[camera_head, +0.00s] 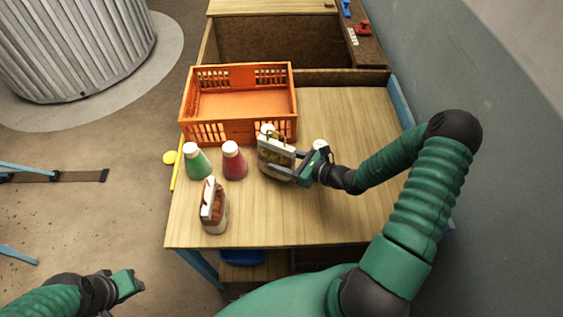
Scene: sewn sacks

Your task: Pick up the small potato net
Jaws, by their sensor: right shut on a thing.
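My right gripper (291,161) is shut on a tan and brown bundle with a pale label, which I take to be the small potato net (270,147). The bundle is on or just above the wooden table, close to the front of the orange crate; I cannot tell whether it touches the tabletop. The gripper comes at it from the right and hides part of its right side. My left gripper (130,284) is low at the left, off the table and away from the bundle. Its jaws are too small to read.
An orange crate (238,133) stands behind the bundle. A green bottle (196,165) and a red bottle (234,165) stand left of it. A brown item with a white label (212,208) stands nearer me. The right part of the table (345,110) is mostly clear.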

